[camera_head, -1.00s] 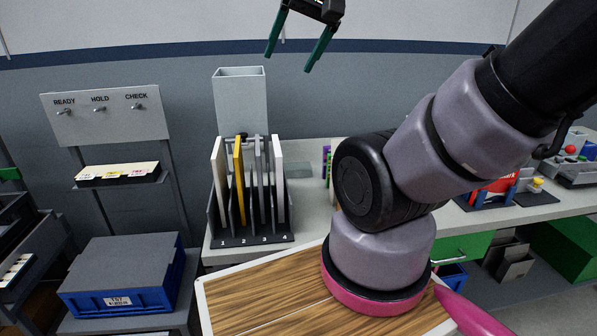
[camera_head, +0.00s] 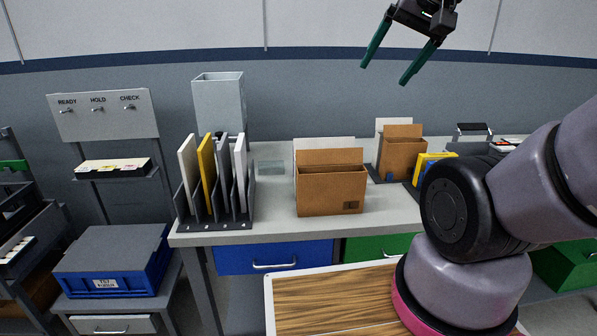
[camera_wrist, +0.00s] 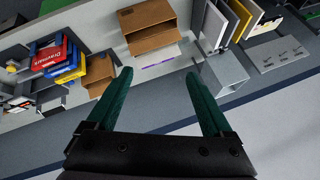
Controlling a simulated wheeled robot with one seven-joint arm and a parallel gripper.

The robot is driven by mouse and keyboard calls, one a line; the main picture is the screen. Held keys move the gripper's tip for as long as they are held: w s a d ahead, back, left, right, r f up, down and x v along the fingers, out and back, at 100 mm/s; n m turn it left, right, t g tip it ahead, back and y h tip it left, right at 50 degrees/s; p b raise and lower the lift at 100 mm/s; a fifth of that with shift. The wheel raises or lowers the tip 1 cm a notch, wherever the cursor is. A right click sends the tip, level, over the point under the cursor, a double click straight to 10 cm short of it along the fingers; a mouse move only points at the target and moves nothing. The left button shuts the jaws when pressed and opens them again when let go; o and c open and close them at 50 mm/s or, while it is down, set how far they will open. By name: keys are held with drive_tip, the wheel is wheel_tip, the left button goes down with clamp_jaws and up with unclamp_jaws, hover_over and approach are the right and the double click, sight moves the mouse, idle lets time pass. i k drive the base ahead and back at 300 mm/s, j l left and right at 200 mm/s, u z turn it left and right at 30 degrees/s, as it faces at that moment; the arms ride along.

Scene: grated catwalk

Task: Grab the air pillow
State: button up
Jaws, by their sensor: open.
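I cannot make out an air pillow for certain in either view. A small pale, flat, glassy-looking patch (camera_head: 270,167) lies on the bench between the file rack and the front cardboard box; I cannot tell what it is. My gripper (camera_head: 384,75) is open and empty, high above the back of the bench near the wall. In the wrist view its two green fingers (camera_wrist: 158,73) are spread apart, with the bench and an open cardboard box beyond them. The inside of the front cardboard box (camera_head: 331,188) is mostly hidden.
A file rack (camera_head: 214,210) with upright folders stands at the bench's left end, a grey bin (camera_head: 219,105) behind it. A second cardboard box (camera_head: 402,152) stands farther right. Blue (camera_head: 270,258) and green drawers are below. My arm hides part of the bench's right side.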

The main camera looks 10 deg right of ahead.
sight(265, 167)
drive_tip(key=l+z, duration=0.1)
drive_tip(key=i+j, duration=0.2)
drive_tip(key=j, duration=0.15)
drive_tip(key=i+j, duration=0.2)
drive_tip(key=j, duration=0.15)
drive_tip(key=i+j, duration=0.2)
drive_tip(key=j, duration=0.1)
